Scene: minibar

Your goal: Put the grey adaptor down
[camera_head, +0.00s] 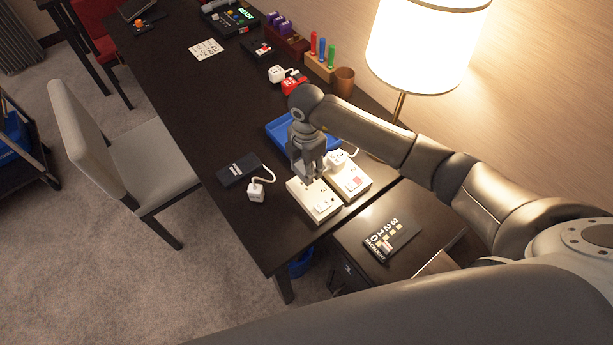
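My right gripper (309,173) comes in from the right and points down over the white box marked 3 (316,206) near the table's front edge. Its fingers are around a small light-grey block, which looks like the grey adaptor (298,171); the fingers hide most of it. I cannot tell whether the adaptor touches the box. A white adaptor with a cord (335,159) is at a second white box (352,183), just right of the fingers. Another white adaptor (256,193) lies left on the table, corded to a black box (239,169). My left gripper is out of view.
A blue tray (279,129) lies behind the gripper. A lit lamp (425,45), a brown cup (344,80) and a rack of coloured tubes (319,66) stand along the wall side. A dark card (391,239) lies on the lower cabinet. The table's left middle is clear.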

